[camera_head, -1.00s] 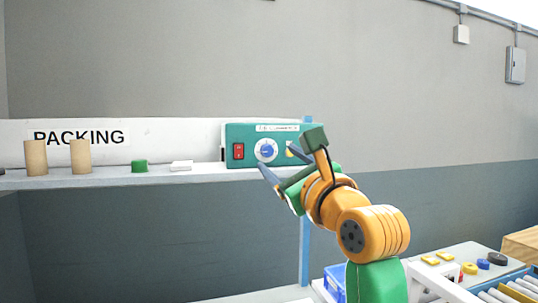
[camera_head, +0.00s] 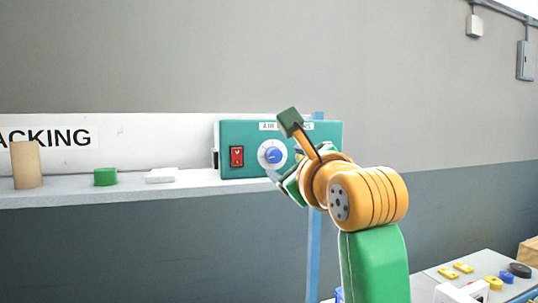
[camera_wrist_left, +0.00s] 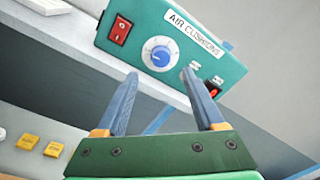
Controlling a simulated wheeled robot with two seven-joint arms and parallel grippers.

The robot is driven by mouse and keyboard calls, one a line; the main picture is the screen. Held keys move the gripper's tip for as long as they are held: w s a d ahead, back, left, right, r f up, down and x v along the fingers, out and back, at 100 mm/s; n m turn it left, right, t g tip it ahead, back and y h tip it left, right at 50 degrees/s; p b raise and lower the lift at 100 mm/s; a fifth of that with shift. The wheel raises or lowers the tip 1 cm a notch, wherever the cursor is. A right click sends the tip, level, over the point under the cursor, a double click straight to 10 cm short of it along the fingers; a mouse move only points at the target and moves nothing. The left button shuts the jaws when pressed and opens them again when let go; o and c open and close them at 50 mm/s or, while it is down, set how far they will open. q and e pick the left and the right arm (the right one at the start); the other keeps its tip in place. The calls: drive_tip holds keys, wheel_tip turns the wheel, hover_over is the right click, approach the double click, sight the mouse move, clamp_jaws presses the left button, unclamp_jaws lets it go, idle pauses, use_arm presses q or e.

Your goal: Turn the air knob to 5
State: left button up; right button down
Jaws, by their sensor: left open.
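The air knob (camera_head: 272,154) is blue on a white round dial, on the front of a teal control box labelled "AIR CUSHIONS" (camera_head: 320,128). In the left wrist view the knob (camera_wrist_left: 160,56) shows upper middle, with a pale pointer mark too small to read against the scale. My left gripper (camera_head: 277,178) is just below and right of the knob in the head view, its tips partly hidden. In the wrist view its two fingers (camera_wrist_left: 160,80) are spread, empty, with tips below the knob and apart from it. My right gripper is not in view.
A red rocker switch (camera_head: 237,156) sits left of the knob. A red-and-black control (camera_wrist_left: 213,90) is right of it, near my right-hand finger. The shelf (camera_head: 120,194) holds a cardboard tube (camera_head: 26,165), a green roll (camera_head: 105,177) and a white block (camera_head: 161,176).

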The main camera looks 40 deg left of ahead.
sight(275, 155)
use_arm(q)
drive_tip(key=p+x, duration=0.1)
drive_tip(key=x, duration=0.2)
drive_tip(key=shift+w+a+r+p, duration=0.25)
drive_tip(key=shift+a+p, duration=0.15)
drive_tip(key=shift+p, duration=0.15)
drive_tip(key=shift+w+a+r+p, duration=0.15)
drive_tip(key=shift+w+a+p, duration=0.1)
drive_tip(key=shift+a+p, duration=0.25)
drive_tip(key=shift+w+a+r+p, duration=0.1)
drive_tip(key=shift+w+a+p, duration=0.05)
drive_tip(key=shift+p, duration=0.2)
drive_tip(key=shift+w+a, duration=0.15)
drive_tip(key=shift+a, duration=0.2)
drive_tip(key=shift+w+a+f, duration=0.3)
drive_tip(key=shift+a+f, duration=0.15)
drive_tip(key=shift+d, duration=0.15)
drive_tip(key=c, duration=0.8)
clamp_jaws()
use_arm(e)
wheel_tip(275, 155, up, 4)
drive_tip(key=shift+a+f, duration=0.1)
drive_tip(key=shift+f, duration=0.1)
